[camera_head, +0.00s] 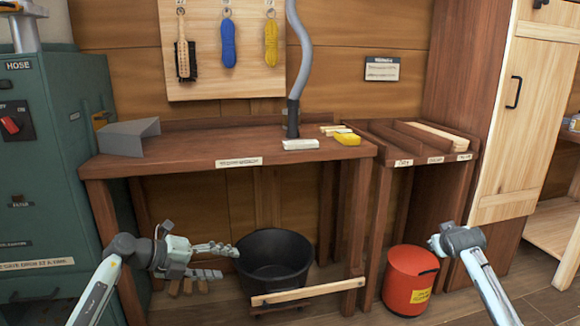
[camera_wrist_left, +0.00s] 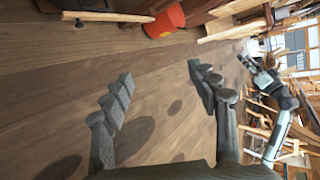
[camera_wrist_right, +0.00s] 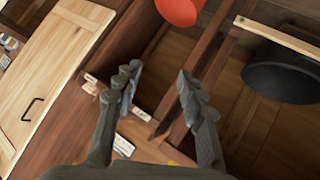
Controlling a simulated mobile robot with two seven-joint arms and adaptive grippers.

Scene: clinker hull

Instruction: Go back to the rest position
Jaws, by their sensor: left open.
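My left gripper (camera_head: 226,262) is at the lower left of the head view, in front of the bench and left of the black bucket. Its fingers are apart and empty; in the left wrist view (camera_wrist_left: 160,76) only wooden floor lies between them. My right gripper (camera_head: 434,243) is at the right of the head view, near the red bin, mostly hidden behind its own wrist. The right wrist view (camera_wrist_right: 157,80) shows its fingers apart with nothing held, pointing over the bench area.
The wooden workbench (camera_head: 190,148) bears a grey scoop-like piece (camera_head: 128,137), a hose nozzle (camera_head: 300,144) and a yellow item (camera_head: 346,138). The black bucket (camera_head: 272,262) and red bin (camera_head: 409,280) stand low in front. A green cabinet (camera_head: 45,180) is left, a wooden cabinet (camera_head: 525,110) right.

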